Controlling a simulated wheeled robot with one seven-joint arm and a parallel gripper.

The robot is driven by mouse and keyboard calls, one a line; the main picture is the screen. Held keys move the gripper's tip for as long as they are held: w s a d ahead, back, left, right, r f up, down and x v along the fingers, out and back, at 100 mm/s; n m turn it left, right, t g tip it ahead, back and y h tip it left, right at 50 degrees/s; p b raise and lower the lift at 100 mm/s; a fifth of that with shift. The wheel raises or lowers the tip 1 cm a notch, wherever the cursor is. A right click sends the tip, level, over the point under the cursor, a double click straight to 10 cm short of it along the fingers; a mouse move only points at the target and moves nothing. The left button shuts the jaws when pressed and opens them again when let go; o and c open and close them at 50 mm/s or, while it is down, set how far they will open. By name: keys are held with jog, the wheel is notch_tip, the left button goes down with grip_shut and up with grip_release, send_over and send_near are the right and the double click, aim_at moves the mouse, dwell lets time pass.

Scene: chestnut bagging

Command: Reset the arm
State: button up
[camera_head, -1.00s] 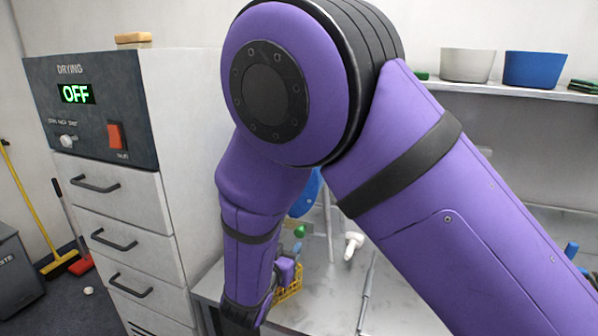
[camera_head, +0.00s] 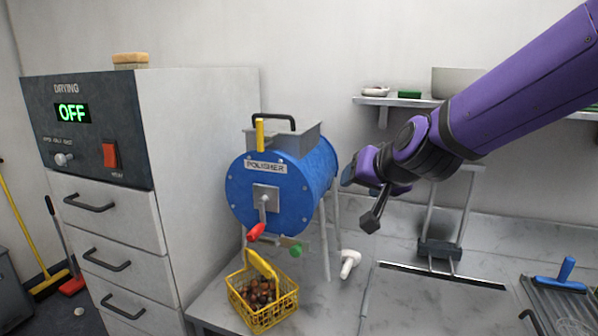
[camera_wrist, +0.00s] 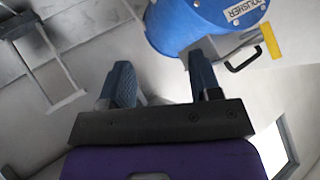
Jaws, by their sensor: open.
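My gripper (camera_head: 373,203) hangs in the air to the right of the blue polisher, above the grey bench. In the wrist view its two fingers (camera_wrist: 160,85) are spread apart with nothing between them. My purple arm reaches in from the upper right. The blue polisher (camera_head: 285,190) stands on the bench beside the cabinet, and its lower drum also shows at the top of the wrist view (camera_wrist: 195,20). A yellow basket (camera_head: 262,318) holding brown chestnuts (camera_head: 258,291) sits on the bench below the polisher, well clear of my gripper.
The drying cabinet (camera_head: 200,170) stands at the left, its display reading OFF. A white tool (camera_head: 349,263) lies on the bench (camera_head: 420,225). A metal frame (camera_head: 440,250) and a tray with a blue-handled tool (camera_head: 562,277) are at the right. A shelf (camera_head: 400,102) runs behind my arm.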

jog(key=s+d+r+g+h, duration=0.1)
jog(key=s+d+g+h, duration=0.1)
jog(key=s+d, duration=0.7)
jog(key=s+d+r+n+g+h, duration=0.1)
jog(key=s+d+g, duration=0.1)
jog(key=s+d, duration=0.7)
jog(key=s, duration=0.6)
jog(key=shift+s+r+g+h, duration=0.3)
jog(key=shift+r+h, duration=0.1)
